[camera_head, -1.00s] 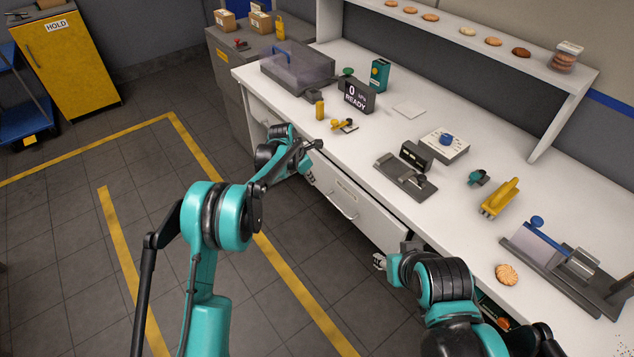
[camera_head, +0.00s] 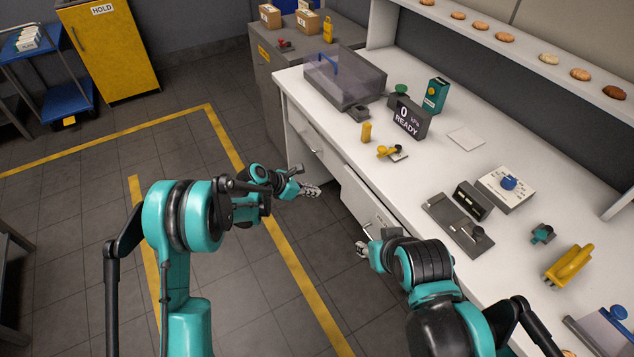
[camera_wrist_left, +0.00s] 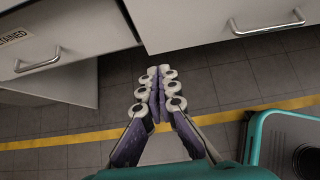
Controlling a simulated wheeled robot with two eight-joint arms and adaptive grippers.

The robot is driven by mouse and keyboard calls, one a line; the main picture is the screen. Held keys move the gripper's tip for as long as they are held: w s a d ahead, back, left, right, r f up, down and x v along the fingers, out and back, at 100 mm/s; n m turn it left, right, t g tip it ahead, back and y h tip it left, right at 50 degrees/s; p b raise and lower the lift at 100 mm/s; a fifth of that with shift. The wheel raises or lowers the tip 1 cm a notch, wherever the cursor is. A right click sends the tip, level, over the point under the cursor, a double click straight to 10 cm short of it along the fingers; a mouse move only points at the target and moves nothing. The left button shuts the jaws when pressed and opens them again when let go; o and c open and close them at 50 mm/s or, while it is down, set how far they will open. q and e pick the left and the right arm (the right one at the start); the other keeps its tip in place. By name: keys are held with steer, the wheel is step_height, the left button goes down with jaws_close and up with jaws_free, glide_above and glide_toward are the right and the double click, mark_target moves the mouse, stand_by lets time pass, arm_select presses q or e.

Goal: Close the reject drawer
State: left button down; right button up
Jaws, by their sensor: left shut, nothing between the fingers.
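Two white drawer fronts show under the bench top. The nearer drawer (camera_head: 362,198) has a bar handle, which shows in the left wrist view (camera_wrist_left: 268,27); I cannot read any reject label on it, nor tell how far out it stands. The farther drawer (camera_head: 308,140) has a label ending in "TAINED" in the left wrist view (camera_wrist_left: 60,38). My left gripper (camera_head: 313,190) is shut and empty, over the floor just in front of the drawers and apart from them. In the wrist view its fingertips (camera_wrist_left: 157,78) meet. My right gripper (camera_head: 362,249) is small beside the nearer drawer's handle.
The white bench top (camera_head: 330,112) carries a clear-lidded box (camera_head: 345,80), a READY display (camera_head: 408,117), a scale-like device (camera_head: 457,222) and a yellow-handled tool (camera_head: 569,265). A yellow HOLD cabinet (camera_head: 110,45) stands far left. The floor (camera_head: 90,230) left of the bench is open.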

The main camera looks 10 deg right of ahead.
arm_select(q)
steer(key=b+x, duration=0.1)
steer(key=x, duration=0.3)
steer(key=d+r+b+x, duration=0.1)
steer(key=b+x, duration=0.1)
steer(key=x, duration=0.2)
steer(key=b+x, duration=0.1)
steer(key=x, duration=0.3)
steer(key=shift+w+d+r, duration=0.2)
steer(key=shift+d+r, duration=0.05)
steer(key=shift+r, duration=0.05)
steer(key=shift+w+d+r, duration=0.1)
steer(key=shift+w+d, duration=0.05)
steer(key=shift+d, duration=0.15)
